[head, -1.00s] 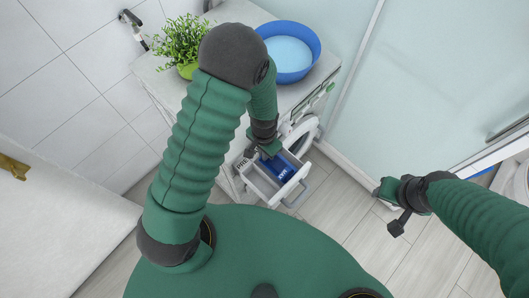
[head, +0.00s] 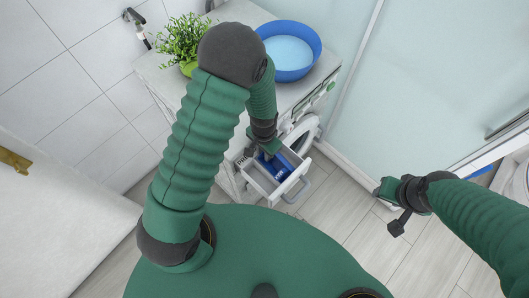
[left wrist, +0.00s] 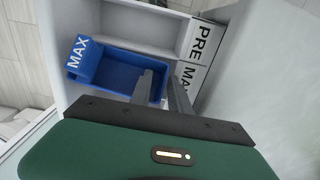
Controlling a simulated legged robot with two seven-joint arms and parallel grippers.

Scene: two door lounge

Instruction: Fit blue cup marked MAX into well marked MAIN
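The blue cup marked MAX (left wrist: 112,75) sits in the pulled-out white drawer (left wrist: 135,18); it also shows in the head view (head: 279,167). It lies over or in the well beside the label reading "MA" (left wrist: 190,76), partly hidden by a finger. I cannot tell how deep it sits. The PRE well lies alongside, across a divider. My left gripper (left wrist: 160,80) has its fingers apart, one over the cup's inside, one near its end wall, a gap showing between them. In the head view it (head: 268,150) reaches down into the drawer. My right gripper (head: 385,190) is away from the drawer.
The drawer's grey handle (head: 299,190) faces me. Above, the counter holds a green plant (head: 184,41) and a blue basin (head: 290,50).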

